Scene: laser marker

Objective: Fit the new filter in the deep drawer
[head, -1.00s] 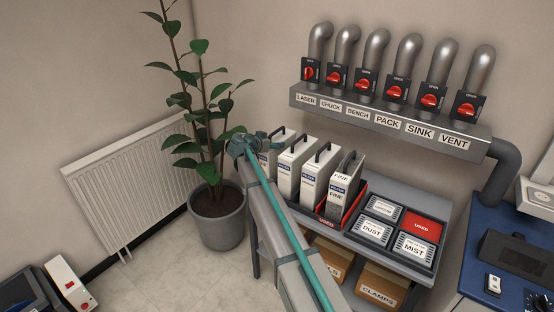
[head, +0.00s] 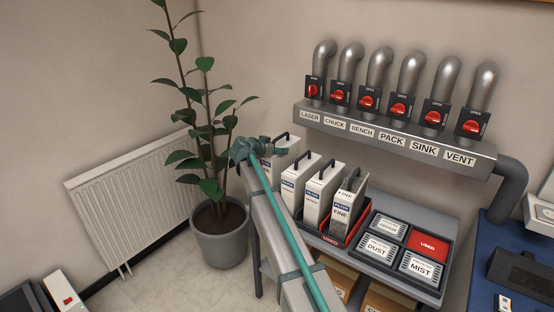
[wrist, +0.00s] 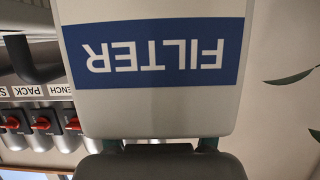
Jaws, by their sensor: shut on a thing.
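My gripper (head: 258,148) is shut on a white filter (head: 288,154) with a dark handle, at the left end of the filter row. In the wrist view the filter's blue FILTER label (wrist: 155,54) fills the upper middle, upside down, close in front of my fingers (wrist: 165,145). The held filter stands higher than the others in the row. A greyer filter marked FINE (head: 342,212) stands in a red tray marked USED. I see no deep drawer.
The grey shelf (head: 390,277) also holds a dark tray with lids marked DUST and MIST and a red USED part (head: 428,245). A duct with several red-handled valves (head: 398,135) hangs above. A potted plant (head: 219,235) and a radiator (head: 130,205) are left. A blue bench (head: 485,262) is right.

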